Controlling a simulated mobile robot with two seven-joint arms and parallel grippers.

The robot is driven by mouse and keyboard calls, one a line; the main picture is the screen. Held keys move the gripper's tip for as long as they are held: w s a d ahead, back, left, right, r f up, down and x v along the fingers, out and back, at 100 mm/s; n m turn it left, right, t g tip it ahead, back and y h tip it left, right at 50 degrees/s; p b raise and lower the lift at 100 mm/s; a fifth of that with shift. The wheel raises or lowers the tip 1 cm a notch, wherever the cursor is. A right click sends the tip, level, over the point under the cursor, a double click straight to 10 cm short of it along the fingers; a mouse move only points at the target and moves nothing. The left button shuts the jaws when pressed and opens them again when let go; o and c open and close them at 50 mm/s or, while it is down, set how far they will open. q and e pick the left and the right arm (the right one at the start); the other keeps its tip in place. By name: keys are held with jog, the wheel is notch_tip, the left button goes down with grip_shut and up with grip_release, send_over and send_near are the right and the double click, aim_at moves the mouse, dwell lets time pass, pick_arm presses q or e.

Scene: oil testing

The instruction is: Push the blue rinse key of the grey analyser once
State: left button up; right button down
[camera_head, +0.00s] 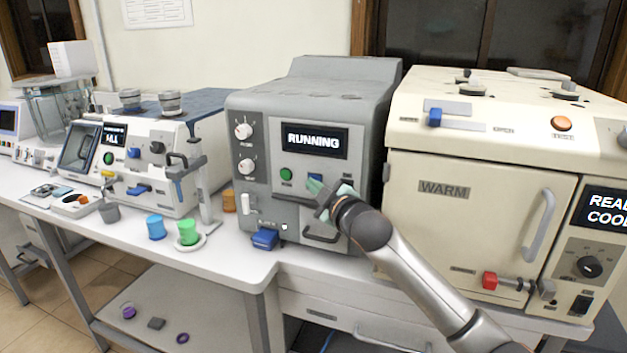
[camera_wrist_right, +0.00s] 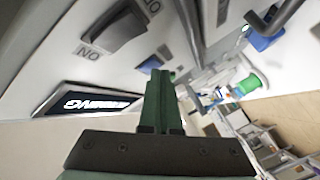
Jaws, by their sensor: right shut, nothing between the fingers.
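The grey analyser (camera_head: 307,110) stands in the middle of the bench, and its display (camera_head: 316,141) reads RUNNING. A blue key (camera_head: 315,178) shows on its front below the display, mostly hidden behind my right gripper. In the right wrist view a bit of blue (camera_wrist_right: 150,63) shows just past the fingertips. My right gripper (camera_head: 321,191) has green fingers and is shut and empty, with its tips at the analyser's front by the blue key. It also shows in the wrist view (camera_wrist_right: 160,78). I cannot tell whether the tips touch the key. My left gripper is out of view.
A green button (camera_head: 286,173) sits left of the blue key. A dark rocker switch (camera_wrist_right: 117,37) shows near the fingers. A cream oven (camera_head: 470,160) marked WARM stands close on the right. A blue block (camera_head: 265,238) and a green cup (camera_head: 187,232) are at the left.

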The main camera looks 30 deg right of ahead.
jog(key=shift+d+r, duration=0.2)
jog(key=shift+r, duration=0.1)
jog(key=shift+s+a+f, duration=0.15)
jog(key=shift+s+a, duration=0.05)
jog(key=shift+a, duration=0.05)
jog(key=shift+s+a+f, duration=0.1)
jog(key=shift+s+a, duration=0.1)
jog(key=shift+a, duration=0.05)
jog(key=s+a, duration=0.1)
jog(key=a, duration=0.1)
jog(key=s+a+p, duration=0.1)
jog(key=s+a, duration=0.1)
jog(key=shift+s+f+p, duration=0.1)
jog(key=shift+s+p, duration=0.05)
jog(key=shift+p, duration=0.15)
jog(key=shift+f, duration=0.1)
dwell(0.5)
